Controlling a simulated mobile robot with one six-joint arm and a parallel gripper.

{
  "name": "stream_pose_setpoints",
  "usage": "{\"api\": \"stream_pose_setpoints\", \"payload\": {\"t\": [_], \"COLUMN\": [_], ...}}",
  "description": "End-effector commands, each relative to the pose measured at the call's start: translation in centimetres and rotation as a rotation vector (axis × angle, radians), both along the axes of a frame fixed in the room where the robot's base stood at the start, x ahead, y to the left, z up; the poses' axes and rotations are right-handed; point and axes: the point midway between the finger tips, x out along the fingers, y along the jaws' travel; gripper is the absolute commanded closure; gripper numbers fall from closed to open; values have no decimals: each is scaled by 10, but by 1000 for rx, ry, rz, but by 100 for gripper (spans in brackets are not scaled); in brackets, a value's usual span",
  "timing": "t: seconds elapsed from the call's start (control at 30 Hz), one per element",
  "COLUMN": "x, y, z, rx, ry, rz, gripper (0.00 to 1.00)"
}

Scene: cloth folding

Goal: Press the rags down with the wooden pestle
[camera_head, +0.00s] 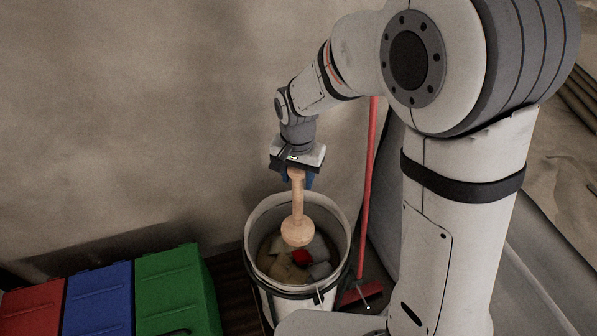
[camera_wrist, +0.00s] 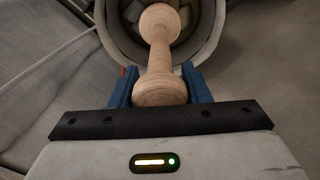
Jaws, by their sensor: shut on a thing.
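A light wooden pestle (camera_head: 298,215) hangs roughly upright from my gripper (camera_head: 298,178), its round head down over the mouth of a white bucket (camera_head: 337,217). In the wrist view my gripper's blue fingers (camera_wrist: 157,88) are shut on the pestle (camera_wrist: 158,65) near its end. Rags (camera_head: 319,270) in grey, tan and red lie in the bottom of the bucket. The pestle's head hides some of them. In the wrist view the rags show only dimly beyond the head. I cannot tell for certain whether the head touches them; it appears to be above them.
Red, blue and green bins (camera_head: 170,285) stand to the left of the bucket. A red-handled broom (camera_head: 367,190) leans just right of it, its head on the floor. A bare wall (camera_head: 130,110) rises behind.

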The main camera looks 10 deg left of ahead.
Motion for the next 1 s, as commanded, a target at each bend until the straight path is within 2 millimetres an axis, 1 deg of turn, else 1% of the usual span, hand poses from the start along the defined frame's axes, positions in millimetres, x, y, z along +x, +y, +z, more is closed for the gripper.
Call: {"api": "stream_pose_setpoints", "payload": {"t": [0.03,0.7,1.0], "x": [0,-1,-1], "y": [1,2,2], "z": [-9,-82,-106], "rx": [1,1,1], "ry": [-1,-1,-1], "rz": [1,4,5], "gripper": [80,80,80]}}
